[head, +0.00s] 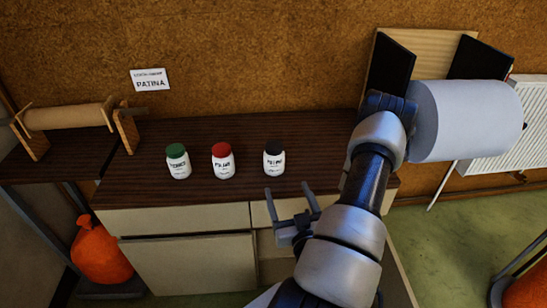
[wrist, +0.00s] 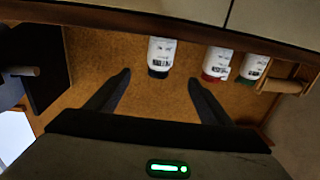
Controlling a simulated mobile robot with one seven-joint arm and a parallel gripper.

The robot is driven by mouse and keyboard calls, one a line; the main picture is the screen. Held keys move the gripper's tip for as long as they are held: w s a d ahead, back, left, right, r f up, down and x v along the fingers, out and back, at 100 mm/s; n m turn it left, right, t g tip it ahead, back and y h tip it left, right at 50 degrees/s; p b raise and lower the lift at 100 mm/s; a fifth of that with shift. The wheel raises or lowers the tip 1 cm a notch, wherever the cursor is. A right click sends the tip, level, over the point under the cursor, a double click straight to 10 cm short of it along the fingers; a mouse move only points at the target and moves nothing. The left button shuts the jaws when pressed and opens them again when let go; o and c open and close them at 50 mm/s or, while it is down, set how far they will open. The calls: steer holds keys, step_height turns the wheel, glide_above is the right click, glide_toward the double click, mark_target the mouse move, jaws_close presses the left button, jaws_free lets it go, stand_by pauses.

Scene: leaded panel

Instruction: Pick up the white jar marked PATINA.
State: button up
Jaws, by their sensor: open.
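Three white jars stand in a row on the dark wooden cabinet top. One has a green lid (head: 177,165), one a red lid (head: 222,164) and one a black lid (head: 274,161). Their label words are too small and blurred to read surely, so I cannot tell which is marked PATINA. My gripper (head: 287,190) is open and empty, in front of the black-lidded jar and apart from it. In the wrist view the jars appear upside down; the black-lidded jar (wrist: 161,55) lies beyond the gap between my fingers (wrist: 160,78), with the red-lidded (wrist: 217,62) and green-lidded (wrist: 254,65) jars to its right.
A wall card (head: 151,79) reads PATINA below a smaller unreadable line. A roller on a wooden stand (head: 70,116) is at the left. The cabinet top around the jars is clear.

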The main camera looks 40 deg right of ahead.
steer(key=b, duration=0.7)
glide_toward(277, 162)
steer(key=w+d+f, duration=0.1)
steer(key=w, duration=0.2)
steer(key=x, duration=0.4)
steer(key=shift+w+d+r, duration=0.25)
steer(key=shift+r, duration=0.15)
steer(key=shift+x, duration=2.8)
steer(key=shift+f, duration=0.1)
steer(key=c, duration=1.4)
